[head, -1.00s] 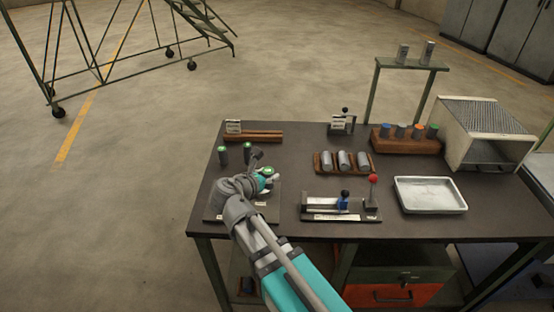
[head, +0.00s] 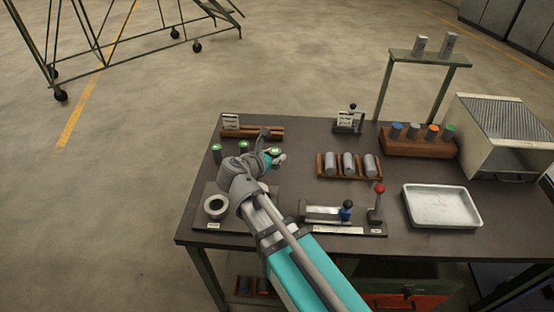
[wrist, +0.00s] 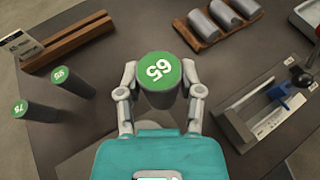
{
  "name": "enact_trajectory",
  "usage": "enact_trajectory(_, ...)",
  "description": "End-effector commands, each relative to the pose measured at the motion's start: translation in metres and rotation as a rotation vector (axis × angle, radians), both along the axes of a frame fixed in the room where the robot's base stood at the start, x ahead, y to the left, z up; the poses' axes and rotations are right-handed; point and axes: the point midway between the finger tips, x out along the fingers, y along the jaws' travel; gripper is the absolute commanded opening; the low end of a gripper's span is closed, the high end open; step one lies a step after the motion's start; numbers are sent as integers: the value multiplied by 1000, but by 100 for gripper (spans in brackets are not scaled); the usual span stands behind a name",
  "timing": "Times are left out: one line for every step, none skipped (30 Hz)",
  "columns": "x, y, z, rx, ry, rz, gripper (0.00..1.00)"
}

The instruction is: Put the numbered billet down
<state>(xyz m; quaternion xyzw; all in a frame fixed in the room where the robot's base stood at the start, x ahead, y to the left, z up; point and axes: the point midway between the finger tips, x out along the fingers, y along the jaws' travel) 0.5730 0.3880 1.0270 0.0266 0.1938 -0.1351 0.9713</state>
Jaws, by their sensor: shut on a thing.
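My gripper (wrist: 160,95) is shut on a grey billet (wrist: 159,98) whose green top reads 65. In the wrist view the billet stands upright between the two fingers. In the head view its green top (head: 275,151) shows just beyond my gripper (head: 270,160). Whether its base touches the table is hidden.
An empty wooden rack (head: 255,131) with a card lies at the back left. A plate with a ring socket (head: 215,207) is left of my arm. A three-billet rack (head: 349,176), lever fixture (head: 340,229) and white tray (head: 440,225) are to the right.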

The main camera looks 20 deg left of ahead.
Motion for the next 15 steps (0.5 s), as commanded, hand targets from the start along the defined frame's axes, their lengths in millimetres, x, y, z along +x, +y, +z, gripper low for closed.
enact_trajectory(0,0,0,0,-1,0,0)
enact_trajectory(0,0,0,-1,-1,-1,0)
enact_trajectory(1,-1,0,-1,-1,-2,0)
enact_trajectory(1,-1,0,-1,-1,-2,0)
enact_trajectory(1,-1,0,0,-1,-3,0)
enact_trajectory(2,-2,0,0,-1,-3,0)
enact_trajectory(2,-2,0,-1,-1,-4,0)
enact_trajectory(2,-2,0,-1,-1,-5,0)
enact_trajectory(2,-3,0,0,-1,-5,0)
enact_trajectory(3,-3,0,-1,-1,-6,0)
enact_trajectory(3,-3,0,-1,-1,-6,0)
enact_trajectory(3,-4,0,-1,-1,-7,0)
enact_trajectory(3,-4,0,-1,-1,-9,0)
enact_trajectory(4,-5,1,-1,-1,-12,0)
enact_trajectory(5,-6,1,-1,-1,-18,0)
